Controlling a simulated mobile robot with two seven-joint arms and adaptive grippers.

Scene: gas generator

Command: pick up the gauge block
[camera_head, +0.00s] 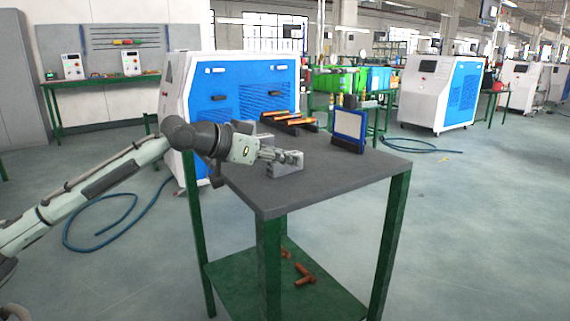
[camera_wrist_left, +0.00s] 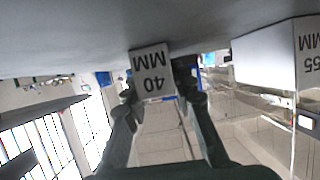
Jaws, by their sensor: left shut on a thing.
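My left gripper (camera_head: 288,156) is low over the near part of the grey tabletop (camera_head: 335,182). In the left wrist view, which is upside down, its fingers (camera_wrist_left: 160,92) are shut on a light grey gauge block (camera_wrist_left: 153,72) marked 40 MM. That block touches or nearly touches the table surface; I cannot tell which. A larger gauge block (camera_wrist_left: 275,58), its mark partly cut off and ending in 55 MM, stands beside it, apart. In the head view, grey blocks (camera_head: 288,168) show just under the fingers, but I cannot tell them apart. My right gripper is not in view.
A blue-framed panel (camera_head: 349,126) stands upright at the table's right side. Orange-topped bars (camera_head: 286,119) lie at the back. Brown parts (camera_head: 305,276) lie on the green lower shelf (camera_head: 245,283). A blue and white machine (camera_head: 240,84) stands behind the table. The right front of the tabletop is clear.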

